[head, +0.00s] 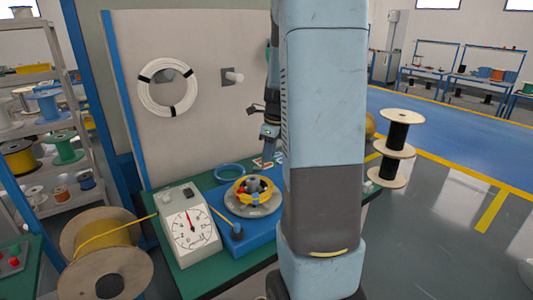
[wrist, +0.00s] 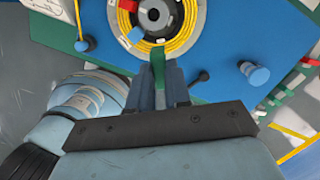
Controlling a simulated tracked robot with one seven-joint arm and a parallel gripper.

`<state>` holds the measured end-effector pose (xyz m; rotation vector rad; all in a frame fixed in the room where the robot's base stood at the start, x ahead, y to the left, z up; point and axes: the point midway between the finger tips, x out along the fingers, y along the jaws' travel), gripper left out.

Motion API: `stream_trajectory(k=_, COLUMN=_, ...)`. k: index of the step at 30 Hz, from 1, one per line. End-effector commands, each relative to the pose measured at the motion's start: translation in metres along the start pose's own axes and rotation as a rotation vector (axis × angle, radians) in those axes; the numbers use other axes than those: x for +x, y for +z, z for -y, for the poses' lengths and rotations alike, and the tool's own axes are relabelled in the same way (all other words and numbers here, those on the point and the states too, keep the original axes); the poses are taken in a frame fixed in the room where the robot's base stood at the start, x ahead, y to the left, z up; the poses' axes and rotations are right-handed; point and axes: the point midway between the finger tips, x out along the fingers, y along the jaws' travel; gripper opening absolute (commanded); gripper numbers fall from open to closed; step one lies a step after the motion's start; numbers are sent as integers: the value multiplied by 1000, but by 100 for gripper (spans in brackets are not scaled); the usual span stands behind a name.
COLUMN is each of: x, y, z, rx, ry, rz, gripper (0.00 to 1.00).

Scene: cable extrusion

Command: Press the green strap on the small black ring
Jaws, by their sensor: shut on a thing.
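My gripper (wrist: 158,72) points at the winding disc in the wrist view, its two fingers shut on a short green strap (wrist: 158,55). The strap stands out past the fingertips and its far end overlaps the near edge of the yellow coil (wrist: 185,38) in the picture. I cannot tell whether it touches. A dark ring (wrist: 153,36) shows inside the yellow coil around the grey hub; I cannot tell for sure that it is the small black ring. A red strap (wrist: 128,5) and a blue strap (wrist: 135,35) sit on the coil. In the head view my arm hides part of the bench.
The coil (head: 241,190) lies on a grey disc on a blue base (head: 236,243). A dial gauge (head: 190,228) stands left of it, a blue ring (head: 230,172) behind. A white coil with black bands (head: 143,92) hangs on the panel. A wooden spool (head: 108,262) stands front left.

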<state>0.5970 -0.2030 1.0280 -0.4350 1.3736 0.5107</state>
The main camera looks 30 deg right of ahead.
Motion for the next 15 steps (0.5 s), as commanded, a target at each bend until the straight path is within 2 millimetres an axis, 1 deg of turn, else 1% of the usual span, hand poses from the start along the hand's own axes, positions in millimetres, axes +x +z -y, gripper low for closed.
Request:
stream_trajectory(k=5, x=6, y=-1, z=0, rx=0, ry=2, rz=0, gripper=1)
stream_trajectory(k=15, x=36, y=-6, z=0, rx=0, ry=3, rz=-1, gripper=1)
